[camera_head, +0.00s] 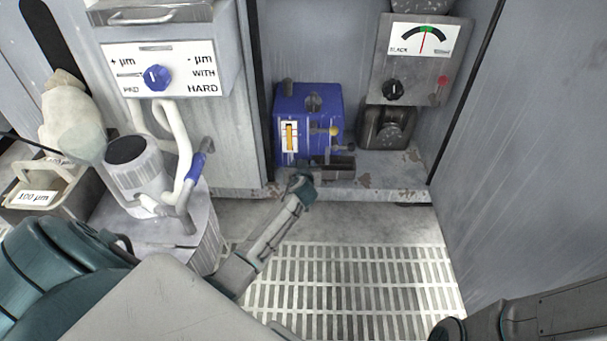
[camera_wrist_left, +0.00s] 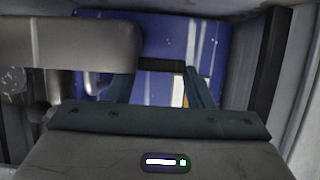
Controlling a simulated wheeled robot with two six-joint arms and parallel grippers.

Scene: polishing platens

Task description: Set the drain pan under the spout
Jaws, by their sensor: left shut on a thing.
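A blue tank (camera_head: 307,112) stands in the cabinet bay with a yellow sight gauge on its front and a small yellow knob (camera_head: 334,131) at its right side. The spout itself is too small to make out. The drain pan (camera_head: 335,166), a small dark grey tray, is in front of the tank's lower right, below the knob. I cannot tell whether it rests on the ledge. My left gripper (camera_head: 302,184) is shut at its left end. In the left wrist view, the grey pan (camera_wrist_left: 65,42) fills the upper left, beside the fingers (camera_wrist_left: 158,88). My right gripper is out of view.
The ledge (camera_head: 380,178) ends above a slatted floor grate (camera_head: 350,280). A gauge box (camera_head: 412,65) and dark container (camera_head: 387,127) stand to the right. A white canister (camera_head: 135,170) with hoses is at left. The side wall (camera_head: 530,150) bounds the right.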

